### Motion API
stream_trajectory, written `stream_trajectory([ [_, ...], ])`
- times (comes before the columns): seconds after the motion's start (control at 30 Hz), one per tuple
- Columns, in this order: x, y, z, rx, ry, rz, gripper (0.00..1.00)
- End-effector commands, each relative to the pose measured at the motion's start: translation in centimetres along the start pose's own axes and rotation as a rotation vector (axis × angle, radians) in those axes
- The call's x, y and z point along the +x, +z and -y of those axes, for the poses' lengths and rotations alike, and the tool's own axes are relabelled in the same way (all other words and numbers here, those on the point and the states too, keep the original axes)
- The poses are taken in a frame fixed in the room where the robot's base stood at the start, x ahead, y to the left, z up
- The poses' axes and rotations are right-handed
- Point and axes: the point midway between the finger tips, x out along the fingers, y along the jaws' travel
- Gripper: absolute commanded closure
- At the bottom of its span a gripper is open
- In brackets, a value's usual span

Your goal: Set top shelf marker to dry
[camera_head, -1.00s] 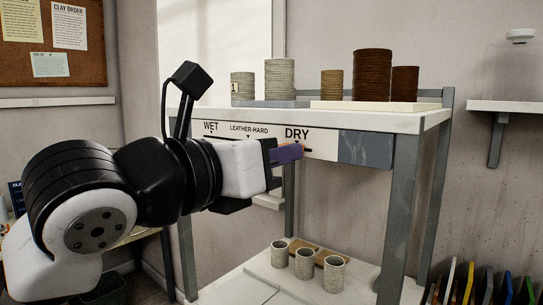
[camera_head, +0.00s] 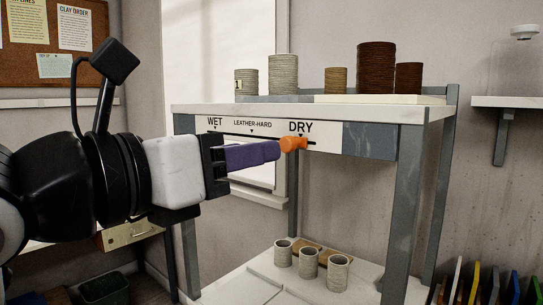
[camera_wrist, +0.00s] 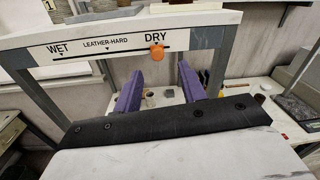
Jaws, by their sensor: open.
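The orange marker (camera_head: 293,143) sits on the dark slot line of the white label strip (camera_head: 258,131) on the top shelf's front edge. It is under the word DRY, at the right end of the strip. It also shows below DRY in the wrist view (camera_wrist: 157,52). My gripper (camera_head: 275,150) has purple fingers and is just left of the marker in the head view. In the wrist view its fingers (camera_wrist: 160,85) stand apart with nothing between them, below the marker. The head view does not show clearly whether a fingertip touches the marker.
Stacks of grey and brown discs (camera_head: 375,70) stand on the top shelf. Three grey cups (camera_head: 309,262) stand on the lower shelf. Grey shelf posts (camera_head: 405,215) frame the unit. A wall shelf (camera_head: 505,102) is at right, a corkboard (camera_head: 58,45) at left.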

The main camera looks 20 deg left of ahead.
Motion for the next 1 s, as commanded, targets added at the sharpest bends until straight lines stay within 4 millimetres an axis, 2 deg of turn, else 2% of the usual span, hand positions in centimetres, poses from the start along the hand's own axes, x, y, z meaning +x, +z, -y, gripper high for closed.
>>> stream_trajectory([
  [0.03,-1.3,-0.2,-0.1,-0.001,0.004,0.002,0.59],
  [0.2,-4.7,-0.1,0.0,0.0,0.001,0.001,0.59],
  [0.4,-6.8,-0.1,0.0,0.0,-0.001,0.0,0.59],
  [1.0,-7.1,0.0,0.1,0.001,-0.002,-0.001,0.59],
])
